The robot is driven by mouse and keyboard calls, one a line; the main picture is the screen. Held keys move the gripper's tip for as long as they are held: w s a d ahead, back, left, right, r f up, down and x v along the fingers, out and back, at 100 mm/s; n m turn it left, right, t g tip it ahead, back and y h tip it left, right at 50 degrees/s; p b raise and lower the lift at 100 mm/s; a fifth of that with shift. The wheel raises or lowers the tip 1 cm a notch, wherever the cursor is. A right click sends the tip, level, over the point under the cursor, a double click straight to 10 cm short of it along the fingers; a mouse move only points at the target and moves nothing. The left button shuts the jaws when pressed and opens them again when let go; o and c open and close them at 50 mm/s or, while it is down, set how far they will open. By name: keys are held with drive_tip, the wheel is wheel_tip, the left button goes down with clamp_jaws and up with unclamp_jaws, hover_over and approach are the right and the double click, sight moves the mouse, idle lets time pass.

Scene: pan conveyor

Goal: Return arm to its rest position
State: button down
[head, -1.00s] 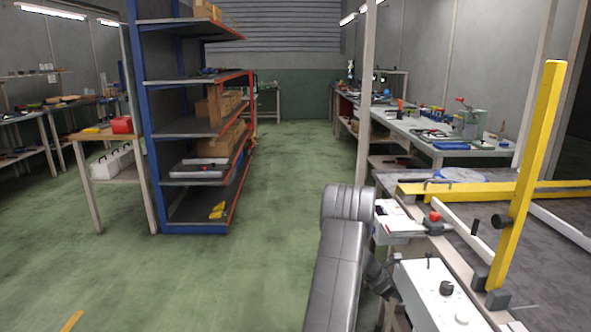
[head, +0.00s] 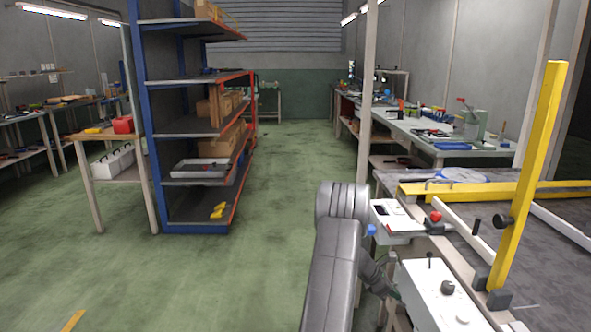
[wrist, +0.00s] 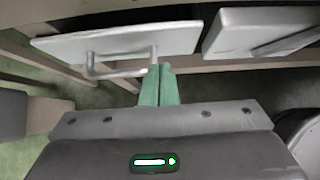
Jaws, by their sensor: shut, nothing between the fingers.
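My gripper (wrist: 158,86) shows in the wrist view with its two green fingers together and nothing between them. The fingertips appear close to a bent metal handle (wrist: 120,72) on a pale panel (wrist: 150,38); I cannot tell whether they touch. In the head view my grey arm rises from the bottom centre, bends at the top, and its wrist reaches down to the right beside a white control box (head: 440,295). The gripper's fingers are mostly hidden there.
Right of my arm is a work table (head: 560,225) with a yellow post (head: 527,175) and a white box with a red knob (head: 400,222). A blue shelf rack (head: 200,130) stands on the left. The green floor (head: 285,165) between is clear.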

drive_tip(key=d, duration=0.5)
drive_tip(key=a+p, duration=0.3)
drive_tip(key=a, duration=1.8)
drive_tip(key=p+v, duration=0.1)
drive_tip(key=v, duration=0.8)
drive_tip(key=shift+s, duration=0.25)
